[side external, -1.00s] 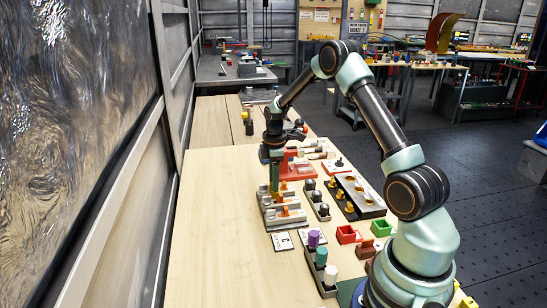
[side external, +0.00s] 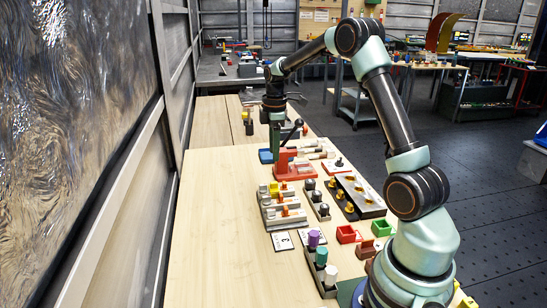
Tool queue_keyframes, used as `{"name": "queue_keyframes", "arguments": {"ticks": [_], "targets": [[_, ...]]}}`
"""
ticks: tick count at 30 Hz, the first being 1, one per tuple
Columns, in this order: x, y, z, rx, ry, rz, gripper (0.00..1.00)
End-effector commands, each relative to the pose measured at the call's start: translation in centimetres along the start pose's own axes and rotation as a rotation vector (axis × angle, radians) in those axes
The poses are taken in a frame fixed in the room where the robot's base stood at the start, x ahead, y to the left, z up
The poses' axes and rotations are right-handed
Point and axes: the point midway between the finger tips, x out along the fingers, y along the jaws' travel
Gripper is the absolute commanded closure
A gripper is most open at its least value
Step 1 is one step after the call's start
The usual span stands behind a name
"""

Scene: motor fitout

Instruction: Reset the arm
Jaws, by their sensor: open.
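My gripper (side external: 275,142) points down at the far part of the wooden bench, above and beside the red fixture with the black lever. Its jaws are open and hold nothing that I can see; they are small in this view. A blue block (side external: 266,156) shows at or just behind the fingertips, and I cannot tell whether they touch. My arm arches up and over from its base at the lower right.
The red fixture (side external: 296,171) stands just nearer than my gripper. Grey holders with orange parts (side external: 285,217), a dark tray with brass-coloured pegs (side external: 356,197), a red bin (side external: 348,234) and a green bin (side external: 381,228) lie nearer. The bench's left side (side external: 215,215) is clear.

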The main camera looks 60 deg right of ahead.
Motion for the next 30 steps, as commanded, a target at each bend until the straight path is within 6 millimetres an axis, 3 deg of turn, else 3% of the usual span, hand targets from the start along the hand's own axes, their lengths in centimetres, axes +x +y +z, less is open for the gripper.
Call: {"name": "queue_keyframes", "arguments": {"ticks": [4,19,23,30], "targets": [[-1.1,0.0,0.0,0.0,0.0,0.0,0.49],[-2.1,-0.6,-0.5,0.018,0.004,0.012,0.49],[-4.4,-2.6,-2.0,0.08,0.023,0.052,0.49],[-9.1,-8.9,-4.9,0.262,0.099,0.139,0.49]]}}
